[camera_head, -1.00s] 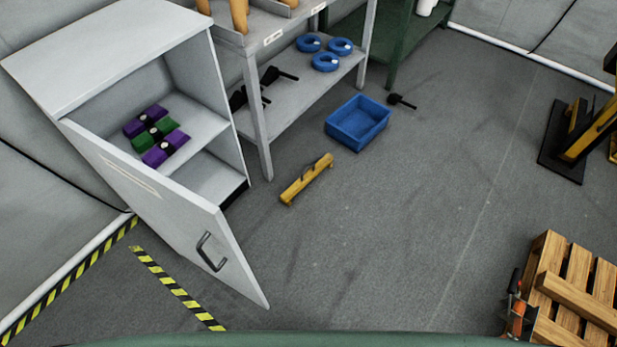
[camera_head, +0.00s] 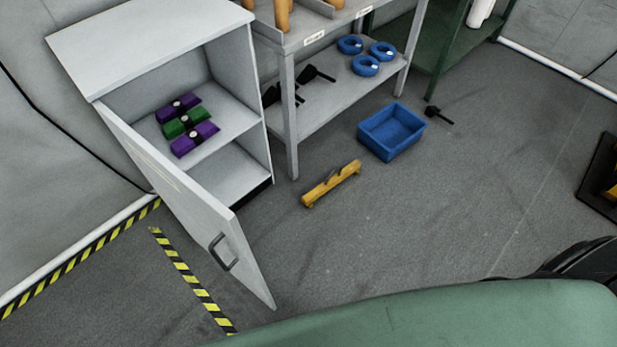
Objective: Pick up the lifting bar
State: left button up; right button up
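The lifting bar (camera_head: 331,184) is a yellow bar with a dark handle at its middle. It lies on the grey floor in front of the shelf unit, near the centre of the head view. Neither of my grippers shows in the head view. Nothing touches the bar or hides it.
A white cabinet (camera_head: 160,40) with its door (camera_head: 200,215) swung open stands left of the bar. A grey shelf unit (camera_head: 290,120) stands behind it, and a blue bin (camera_head: 391,132) sits behind right. A green surface (camera_head: 450,320) fills the bottom right. Floor right of the bar is clear.

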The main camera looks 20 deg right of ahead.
aim_at(330, 181)
jog(key=i+l+u, duration=0.2)
jog(key=l+u, duration=0.2)
jog(key=l, duration=0.45)
jog(key=l+u, duration=0.4)
jog(key=l, duration=0.45)
